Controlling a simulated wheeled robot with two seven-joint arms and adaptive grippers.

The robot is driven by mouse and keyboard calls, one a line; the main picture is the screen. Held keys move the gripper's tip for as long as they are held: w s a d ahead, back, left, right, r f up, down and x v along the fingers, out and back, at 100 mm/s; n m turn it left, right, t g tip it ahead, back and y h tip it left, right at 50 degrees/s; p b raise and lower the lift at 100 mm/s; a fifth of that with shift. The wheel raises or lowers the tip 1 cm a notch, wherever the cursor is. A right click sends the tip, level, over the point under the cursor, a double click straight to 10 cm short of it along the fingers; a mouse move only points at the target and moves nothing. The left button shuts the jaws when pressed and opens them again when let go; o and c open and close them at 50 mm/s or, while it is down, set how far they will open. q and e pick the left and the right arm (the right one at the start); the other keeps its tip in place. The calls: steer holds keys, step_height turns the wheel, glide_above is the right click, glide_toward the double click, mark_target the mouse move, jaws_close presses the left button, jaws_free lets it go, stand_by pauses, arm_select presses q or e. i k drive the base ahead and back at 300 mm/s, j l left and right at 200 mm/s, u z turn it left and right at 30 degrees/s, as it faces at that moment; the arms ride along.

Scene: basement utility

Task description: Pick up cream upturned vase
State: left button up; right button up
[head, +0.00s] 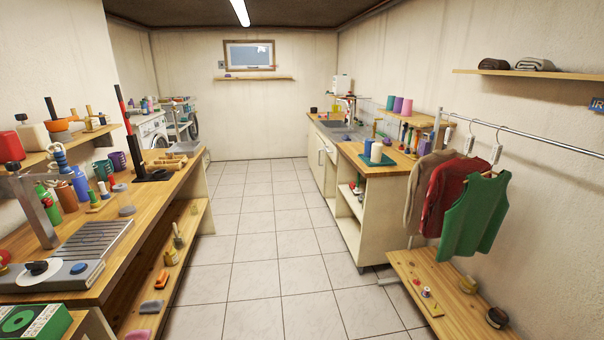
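I cannot clearly pick out a cream upturned vase at this size. I cannot tell whether either is the vase. Neither of my grippers is in view.
The left workbench (165,188) is crowded with mugs, bottles and tools. The right counter (350,150) holds a sink and small items. Clothes, including a green vest (474,215), hang above a low wooden bench (455,300). The tiled floor (265,240) between is clear.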

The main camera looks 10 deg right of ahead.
mark_target(376, 148)
steer(key=i+z, duration=0.2)
steer(key=i, duration=0.2)
steer(key=i+j+z, duration=0.2)
steer(key=i, duration=0.15)
steer(key=i+j+z, duration=0.15)
steer(key=i+z, duration=0.25)
steer(key=i+j+z, duration=0.3)
steer(key=z, duration=0.15)
steer(key=i+j+z, duration=0.25)
steer(key=j+z, duration=0.15)
steer(key=i+j+z, duration=0.25)
steer(key=j+z, duration=0.2)
steer(key=i+j+z, duration=0.15)
steer(key=j+z, duration=0.2)
steer(key=j, duration=0.35)
steer(key=j+z, duration=0.3)
steer(key=j, duration=0.35)
steer(key=i, duration=0.05)
